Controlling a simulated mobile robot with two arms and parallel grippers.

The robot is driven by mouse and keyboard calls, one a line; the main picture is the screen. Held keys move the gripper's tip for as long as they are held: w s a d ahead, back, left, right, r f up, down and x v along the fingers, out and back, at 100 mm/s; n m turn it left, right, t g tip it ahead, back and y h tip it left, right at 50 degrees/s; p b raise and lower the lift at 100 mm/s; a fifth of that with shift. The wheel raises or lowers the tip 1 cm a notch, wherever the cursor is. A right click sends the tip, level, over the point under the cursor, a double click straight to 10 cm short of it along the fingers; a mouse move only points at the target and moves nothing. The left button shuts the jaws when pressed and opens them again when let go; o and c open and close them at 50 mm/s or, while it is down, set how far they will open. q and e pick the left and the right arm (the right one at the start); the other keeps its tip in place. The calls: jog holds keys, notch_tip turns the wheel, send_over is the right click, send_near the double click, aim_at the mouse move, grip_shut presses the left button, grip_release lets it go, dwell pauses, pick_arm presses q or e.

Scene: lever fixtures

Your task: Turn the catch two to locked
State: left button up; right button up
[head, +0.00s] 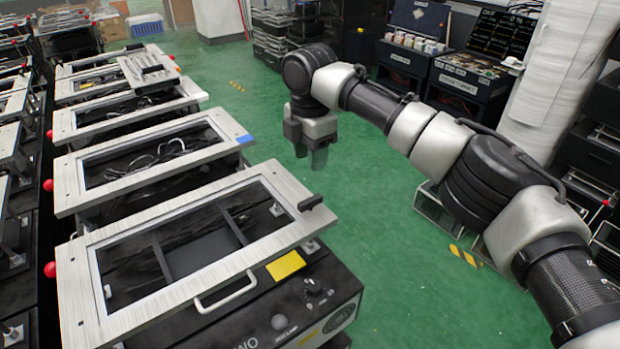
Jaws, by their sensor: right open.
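The nearest fixture (200,245) is a black box under a pale metal frame; its front lettering, partly cut off, seems to end in "WO". A short black catch-like piece (311,202) sits at the frame's right corner; I cannot tell if it is catch two or how it is set. A black knob (316,289) and a yellow label (285,265) are on the box. My right gripper (311,158) is open and empty, fingers down, above the green floor, beyond the black piece and apart from it. My left gripper is out of view.
Similar framed fixtures (150,160) line the left, with red balls (49,270) along their left side. A white handle (226,293) stands out from the nearest frame. Green floor (370,240) is open to the right. Black cases (410,55) stand at the back.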

aim_at(310, 199)
jog(key=f, duration=0.1)
jog(key=s+f, duration=0.1)
jog(key=f, duration=0.1)
jog(key=s+f, duration=0.1)
jog(key=shift+s+f, duration=0.1)
jog(key=shift+f, duration=0.1)
jog(key=f, duration=0.3)
jog(key=shift+w+f+p, duration=0.15)
jog(key=shift+w+p, duration=0.15)
jog(key=shift+w, duration=0.05)
notch_tip(310, 199, down, 2)
jog(key=shift+s+f, duration=0.1)
jog(key=shift+c, duration=0.7)
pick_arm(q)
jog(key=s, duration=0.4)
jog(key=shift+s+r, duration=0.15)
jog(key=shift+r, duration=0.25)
pick_arm(e)
grip_shut()
